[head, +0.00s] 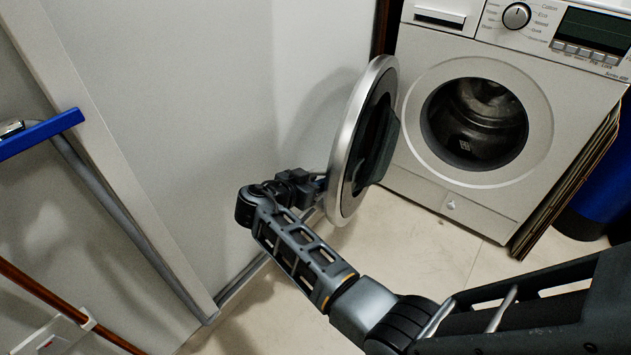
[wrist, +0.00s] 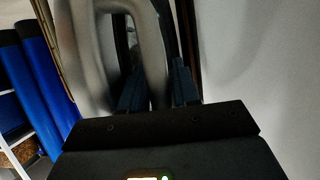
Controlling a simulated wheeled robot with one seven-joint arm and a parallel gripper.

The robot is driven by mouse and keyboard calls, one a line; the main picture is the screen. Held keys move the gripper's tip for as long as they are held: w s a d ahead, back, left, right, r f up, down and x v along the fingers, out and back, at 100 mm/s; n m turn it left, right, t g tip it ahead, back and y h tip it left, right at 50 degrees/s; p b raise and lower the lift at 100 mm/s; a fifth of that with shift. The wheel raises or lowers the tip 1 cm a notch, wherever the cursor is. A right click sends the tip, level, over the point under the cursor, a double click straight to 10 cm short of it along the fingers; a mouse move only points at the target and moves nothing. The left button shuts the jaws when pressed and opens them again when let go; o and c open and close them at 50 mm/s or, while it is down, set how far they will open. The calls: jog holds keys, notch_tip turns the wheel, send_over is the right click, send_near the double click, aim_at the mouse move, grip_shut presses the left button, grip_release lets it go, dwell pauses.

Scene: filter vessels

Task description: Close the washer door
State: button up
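The washer (head: 478,178) stands at the right in the head view, its round drum opening uncovered. Its round door (head: 346,150), with a silver rim and dark inner side, stands wide open, swung out to the left of the opening. My gripper (head: 318,183) is at the outer face of the door, low on its left side; the door hides the fingertips there. In the wrist view, the fingers (wrist: 158,92) are apart, one on each side of a silver bar of the door (wrist: 150,40). I cannot tell whether they press on it.
A pale wall (head: 200,100) is close behind the door and my gripper at the left. Flat brown panels (head: 570,185) and a blue container (head: 598,190) stand right of the washer. The floor (head: 420,240) before the washer is clear apart from my arm crossing above it.

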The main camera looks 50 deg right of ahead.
grip_shut()
dwell(0.3)
jog(key=shift+s, duration=0.15)
